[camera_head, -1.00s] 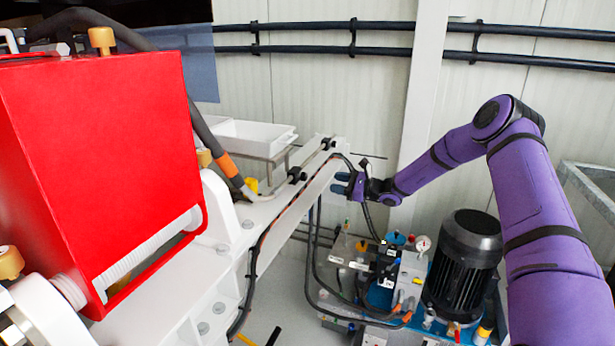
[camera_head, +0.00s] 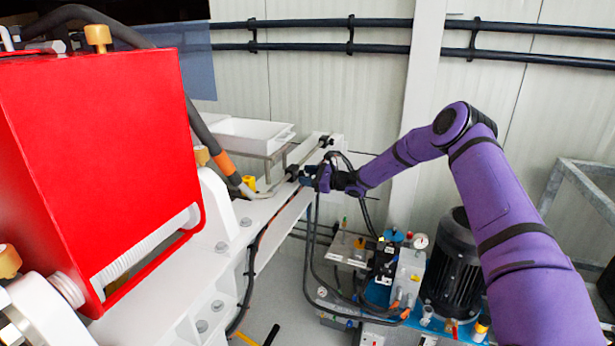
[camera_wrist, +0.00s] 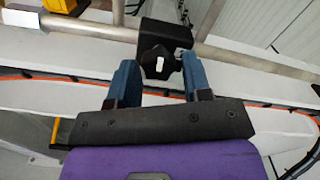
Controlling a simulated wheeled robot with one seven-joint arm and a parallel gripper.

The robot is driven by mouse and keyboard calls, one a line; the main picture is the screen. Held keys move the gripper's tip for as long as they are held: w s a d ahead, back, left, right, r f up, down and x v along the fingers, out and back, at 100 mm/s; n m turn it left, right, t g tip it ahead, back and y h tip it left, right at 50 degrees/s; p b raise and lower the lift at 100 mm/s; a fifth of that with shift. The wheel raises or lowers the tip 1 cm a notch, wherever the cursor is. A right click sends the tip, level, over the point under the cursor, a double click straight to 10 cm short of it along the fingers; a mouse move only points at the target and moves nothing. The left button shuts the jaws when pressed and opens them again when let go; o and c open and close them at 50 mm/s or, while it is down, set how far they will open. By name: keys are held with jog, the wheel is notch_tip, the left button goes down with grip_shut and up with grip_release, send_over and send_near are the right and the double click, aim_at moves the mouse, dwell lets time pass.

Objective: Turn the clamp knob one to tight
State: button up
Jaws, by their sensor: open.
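A black clamp knob (camera_wrist: 158,63) sits under a black bracket (camera_wrist: 164,35) on a metal rod, in the middle of the wrist view. My gripper (camera_wrist: 160,72) is open, with one blue finger on each side of the knob. Gaps show between the fingers and the knob. In the head view my gripper (camera_head: 305,173) is at the nearer black clamp (camera_head: 292,172) on the rail and partly hides it. A second black clamp (camera_head: 326,142) is farther along the rod. No label shows which knob is number one.
A white beam (camera_head: 275,222) with hoses runs below the rod. A red pump housing (camera_head: 100,165) stands left, a white tray (camera_head: 250,137) lies behind the rod, and a hydraulic unit with a black motor (camera_head: 455,265) stands below my arm.

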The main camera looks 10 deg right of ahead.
jog(key=c, duration=0.7)
jog(key=shift+o, duration=0.2)
jog(key=shift+m, duration=3.6)
jog(key=o, duration=0.7)
jog(key=shift+c, duration=0.2)
